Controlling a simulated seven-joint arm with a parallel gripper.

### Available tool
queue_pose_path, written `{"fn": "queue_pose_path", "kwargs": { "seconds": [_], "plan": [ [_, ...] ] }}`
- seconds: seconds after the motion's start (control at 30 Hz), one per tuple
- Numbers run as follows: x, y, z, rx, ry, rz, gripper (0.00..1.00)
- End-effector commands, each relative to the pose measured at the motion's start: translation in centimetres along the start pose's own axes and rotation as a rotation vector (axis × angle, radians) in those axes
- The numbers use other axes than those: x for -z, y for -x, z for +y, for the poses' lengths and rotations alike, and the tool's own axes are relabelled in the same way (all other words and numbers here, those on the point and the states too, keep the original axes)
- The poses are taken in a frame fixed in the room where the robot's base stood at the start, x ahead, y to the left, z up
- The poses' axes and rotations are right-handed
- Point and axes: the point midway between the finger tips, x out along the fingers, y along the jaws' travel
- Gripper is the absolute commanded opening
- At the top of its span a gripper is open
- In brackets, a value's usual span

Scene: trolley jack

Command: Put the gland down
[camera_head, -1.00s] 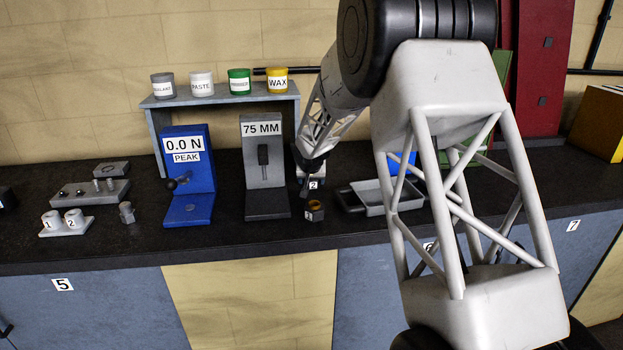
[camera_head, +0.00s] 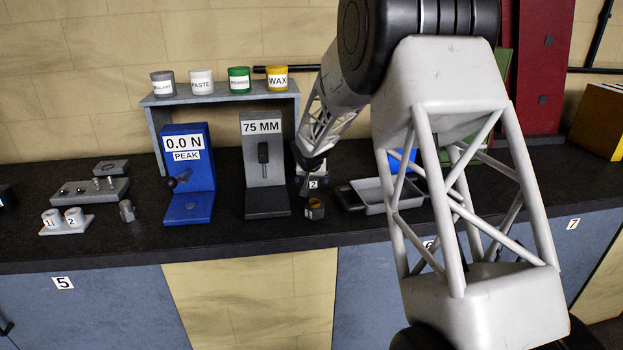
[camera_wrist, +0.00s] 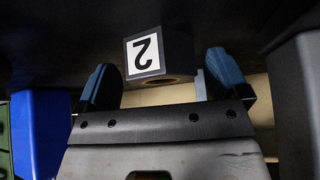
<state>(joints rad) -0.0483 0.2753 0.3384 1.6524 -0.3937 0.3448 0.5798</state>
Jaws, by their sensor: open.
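A small dark block-shaped part with a white label 2 and a brassy opening, which I take for the gland (camera_wrist: 160,52), lies between my fingers in the wrist view. It appears upside down there. My gripper (camera_wrist: 165,88) is open. In the head view the label 2 of the gland (camera_head: 314,184) shows just below my gripper (camera_head: 310,178), at the counter. The fingertips are small and partly hidden there.
A small dark part with a brassy top (camera_head: 314,208) stands nearer the counter's front edge. The grey 75 MM gauge (camera_head: 265,190) is close on the left, a grey tray (camera_head: 372,197) on the right. The blue PEAK gauge (camera_head: 188,185) stands further left.

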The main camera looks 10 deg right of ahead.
Motion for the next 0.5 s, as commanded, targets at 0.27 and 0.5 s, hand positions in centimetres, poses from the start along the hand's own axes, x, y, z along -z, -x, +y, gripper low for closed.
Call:
{"fn": "queue_pose_path", "kwargs": {
  "seconds": [0.27,0.5],
  "plan": [
    [0.1,2.8,0.0,-0.001,-0.001,0.004,0.93],
    [0.0,5.3,-0.1,-0.001,0.0,0.004,0.93]
  ]
}}
